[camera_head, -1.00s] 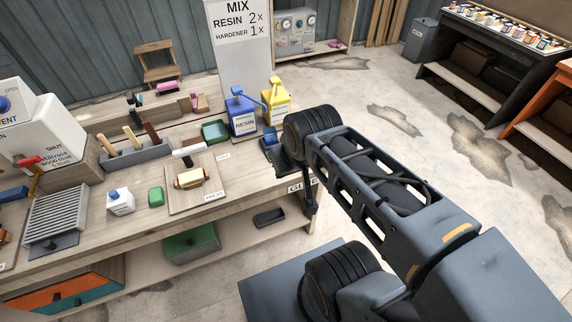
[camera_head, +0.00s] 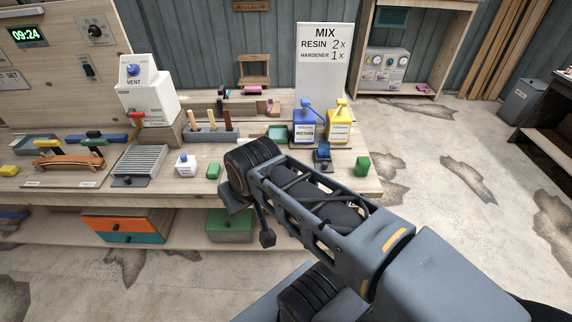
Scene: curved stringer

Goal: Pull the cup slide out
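A small dark blue piece on a dark base (camera_head: 322,158) stands at the front of the blue resin pump bottle (camera_head: 304,128) and the yellow hardener bottle (camera_head: 338,122). It looks like the cup slide, but no label confirms this and I cannot tell how far out it sits. My gripper (camera_head: 258,222) is left of and nearer than this piece, over the bench's front edge. My own wrist hides much of it. One dark finger-like part with a block end hangs down; it appears to touch nothing. I cannot tell its opening.
A mixing sign (camera_head: 323,70) stands behind the pumps. The floor (camera_head: 440,190) to the right is open.

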